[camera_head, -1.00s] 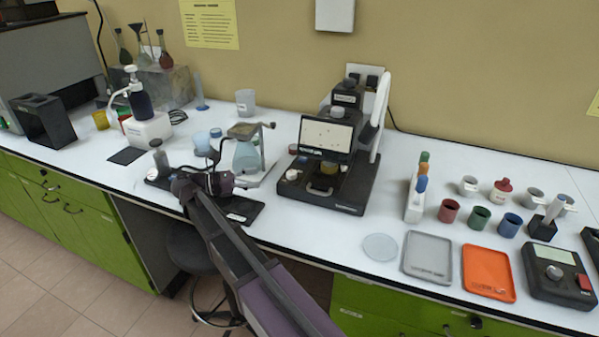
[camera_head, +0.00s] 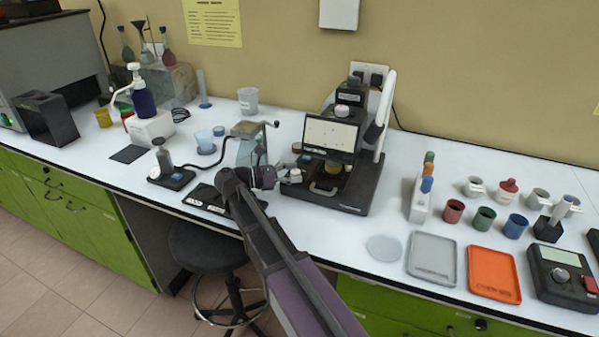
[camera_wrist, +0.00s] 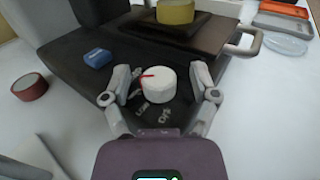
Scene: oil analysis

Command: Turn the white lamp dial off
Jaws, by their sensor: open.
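The white lamp dial (camera_wrist: 156,85) sits on the black base of the microscope-like device (camera_head: 338,165). In the wrist view it is a round white knob with a red pointer line toward its left side. White lettering is printed on the black base around its near side; I cannot read it surely. My gripper (camera_wrist: 162,92) is open, with one finger on each side of the dial. Small gaps seem to show between the fingers and the dial. In the head view my gripper (camera_head: 280,177) is at the device's left front corner and the dial is hard to make out.
A blue block (camera_wrist: 98,58) is left of the dial on the base. A yellow round piece (camera_wrist: 175,11) and a metal handle (camera_wrist: 248,42) are beyond it. A dark red ring-like cup (camera_wrist: 30,87) stands on the white bench to the left. The hand-cranked apparatus (camera_head: 249,150) stands close by.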

